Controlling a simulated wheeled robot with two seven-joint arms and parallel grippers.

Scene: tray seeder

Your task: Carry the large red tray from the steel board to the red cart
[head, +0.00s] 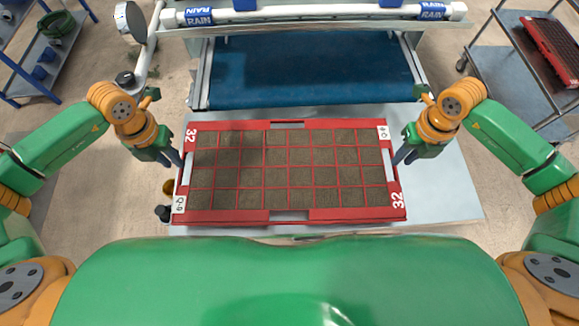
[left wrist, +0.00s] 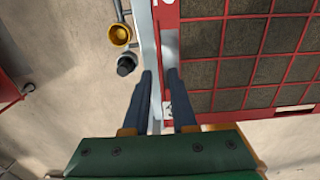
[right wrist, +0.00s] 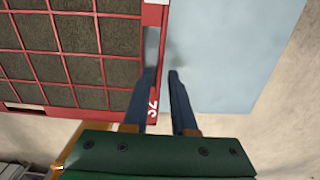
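The large red tray (head: 290,216), a grid of cells filled with brown soil and marked 32, lies over the pale steel board (head: 440,200). My left gripper (head: 178,160) is at the tray's left end and my right gripper (head: 401,157) at its right end, both by the end slots. In the left wrist view the two fingers (left wrist: 159,78) point down on either side of the red end rim (left wrist: 164,50). In the right wrist view the fingers (right wrist: 162,76) also straddle the end rim. A narrow gap shows between the fingers; contact is unclear. The red cart is not clearly seen.
A blue conveyor belt (head: 310,75) with a white RAIN bar lies just beyond the board. A grey cart (head: 505,75) at the upper right carries another red tray (head: 553,48). A blue-framed shelf (head: 45,60) stands at upper left. A yellow cup (left wrist: 119,35) is beside the board's left.

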